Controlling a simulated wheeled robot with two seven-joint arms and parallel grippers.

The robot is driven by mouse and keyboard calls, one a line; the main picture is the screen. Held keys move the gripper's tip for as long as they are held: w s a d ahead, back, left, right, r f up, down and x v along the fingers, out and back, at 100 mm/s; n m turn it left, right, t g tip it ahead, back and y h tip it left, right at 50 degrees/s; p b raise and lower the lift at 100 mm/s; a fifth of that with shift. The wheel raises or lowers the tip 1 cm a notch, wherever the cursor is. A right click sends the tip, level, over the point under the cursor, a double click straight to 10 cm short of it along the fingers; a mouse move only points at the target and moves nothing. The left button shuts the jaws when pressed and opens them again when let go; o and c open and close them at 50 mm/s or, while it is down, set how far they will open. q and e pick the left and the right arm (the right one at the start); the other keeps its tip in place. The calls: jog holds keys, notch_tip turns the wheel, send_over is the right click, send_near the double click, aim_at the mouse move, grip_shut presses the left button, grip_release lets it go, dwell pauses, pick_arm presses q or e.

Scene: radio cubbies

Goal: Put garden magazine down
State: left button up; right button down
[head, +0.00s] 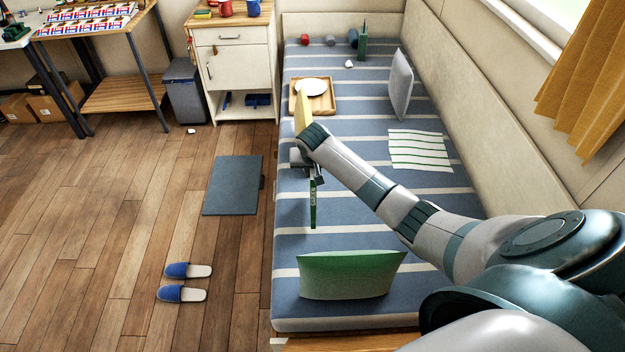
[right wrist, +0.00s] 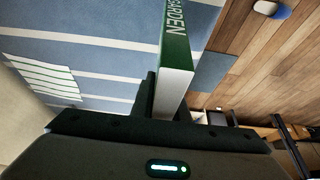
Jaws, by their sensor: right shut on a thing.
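The garden magazine (head: 313,207) is a thin green item seen nearly edge-on in the head view, upright over the left part of the striped bed. In the right wrist view the magazine (right wrist: 176,45) shows its green side with the word GARDEN and a white edge. My right gripper (head: 312,177) is shut on it; its dark fingers (right wrist: 168,108) press on both sides of it. I cannot tell whether its lower end touches the mattress. My left gripper is in neither view.
The bed (head: 345,205) has a green pillow (head: 350,275), a striped cloth (head: 420,151), a grey cushion (head: 401,84) and a wooden tray (head: 328,105) with a white plate (head: 311,87). A yellow item (head: 302,108) stands near the tray. A grey mat (head: 233,185) and blue slippers (head: 183,293) lie on the floor.

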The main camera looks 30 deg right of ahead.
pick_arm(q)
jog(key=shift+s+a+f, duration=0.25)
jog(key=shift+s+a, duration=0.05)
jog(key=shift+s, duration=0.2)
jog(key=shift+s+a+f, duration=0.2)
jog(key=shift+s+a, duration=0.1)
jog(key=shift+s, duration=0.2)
pick_arm(e)
notch_tip(320, 180, down, 4)
jog(key=shift+r, duration=0.15)
